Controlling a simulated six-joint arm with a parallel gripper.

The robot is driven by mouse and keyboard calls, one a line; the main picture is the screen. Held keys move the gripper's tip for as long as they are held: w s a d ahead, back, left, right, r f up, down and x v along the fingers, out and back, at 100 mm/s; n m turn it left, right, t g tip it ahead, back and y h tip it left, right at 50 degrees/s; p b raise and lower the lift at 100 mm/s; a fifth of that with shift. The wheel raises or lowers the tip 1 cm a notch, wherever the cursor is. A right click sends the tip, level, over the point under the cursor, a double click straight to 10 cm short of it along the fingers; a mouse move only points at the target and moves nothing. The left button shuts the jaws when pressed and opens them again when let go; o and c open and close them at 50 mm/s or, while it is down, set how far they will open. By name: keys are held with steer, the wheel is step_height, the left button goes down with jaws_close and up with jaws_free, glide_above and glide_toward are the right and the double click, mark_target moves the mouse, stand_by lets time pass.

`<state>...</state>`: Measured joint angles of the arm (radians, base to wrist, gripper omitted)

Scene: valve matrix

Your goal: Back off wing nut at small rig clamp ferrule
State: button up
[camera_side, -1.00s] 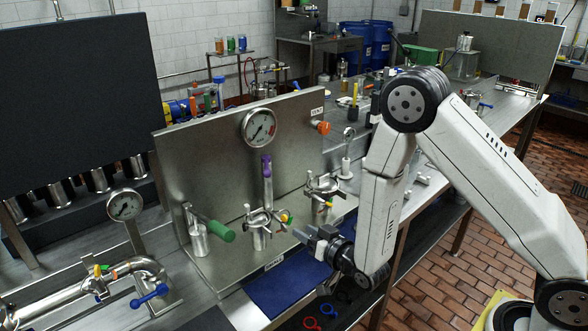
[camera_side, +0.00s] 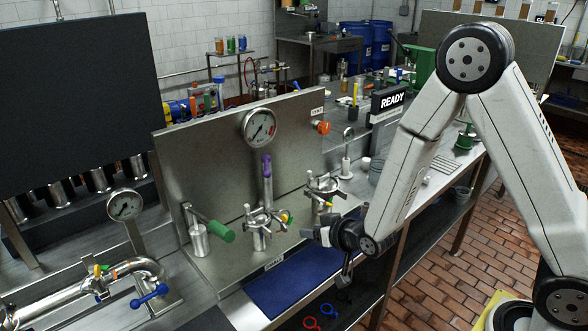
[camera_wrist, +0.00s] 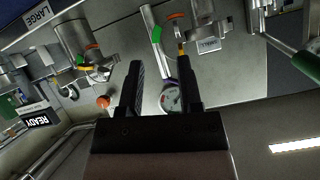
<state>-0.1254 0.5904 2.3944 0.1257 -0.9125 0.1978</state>
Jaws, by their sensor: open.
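Two steel clamps on upright ferrules stand before the steel panel. The left clamp (camera_side: 262,220) has a yellow-green wing nut (camera_side: 287,217) at its right side. The right clamp (camera_side: 322,188) has a small yellow-green part (camera_side: 327,204) low on its front. I cannot tell from the labels in the side view which is the small one. My gripper (camera_side: 325,243) is open and empty, in front of and below the right clamp, apart from both.
A pressure gauge (camera_side: 259,127), a purple handle (camera_side: 266,166) and an orange knob (camera_side: 320,127) are on or near the panel. A green-handled valve (camera_side: 214,229) stands left. A blue mat (camera_side: 285,284) lies in front. A READY sign (camera_side: 390,101) stands behind my arm.

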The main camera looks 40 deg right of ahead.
steer(key=s+d+r+n+g, duration=0.1)
steer(key=s+d+r+g, duration=0.1)
steer(key=s+g, duration=0.2)
steer(key=s+d+r+n+g, duration=0.1)
steer(key=s+g, duration=0.4)
steer(key=s, duration=0.6)
steer(key=shift+s+d+r+g, duration=0.15)
steer(key=shift+d+r+g, duration=0.2)
steer(key=shift+r, duration=0.45)
